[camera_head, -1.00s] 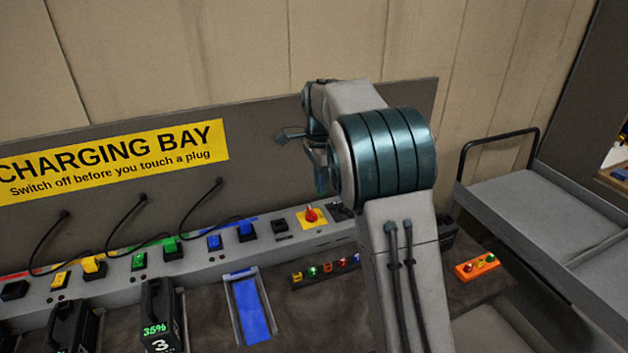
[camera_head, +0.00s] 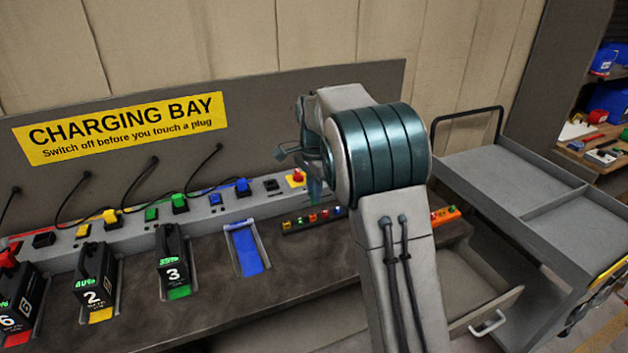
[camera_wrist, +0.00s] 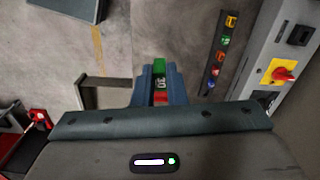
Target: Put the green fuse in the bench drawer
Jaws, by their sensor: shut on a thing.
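My gripper (camera_wrist: 159,82) is shut on the green fuse (camera_wrist: 159,65), which shows between its blue fingers in the wrist view. A pale mark like "30" is on the fuse, and something red shows just below it. In the head view my gripper (camera_head: 312,180) hangs above the back of the bench, partly behind my own arm, and its fingertips are small there. The bench drawer (camera_head: 497,308) stands pulled out at the lower right of the head view, with a pale handle on its front. My arm hides part of it. My gripper is apart from the drawer.
A strip of coloured fuses (camera_head: 312,219) lies on the bench (camera_head: 215,300), and an orange fuse block (camera_head: 446,215) sits right of my arm. Black batteries (camera_head: 172,255) stand at the left. A grey trolley (camera_head: 500,170) stands right of the drawer.

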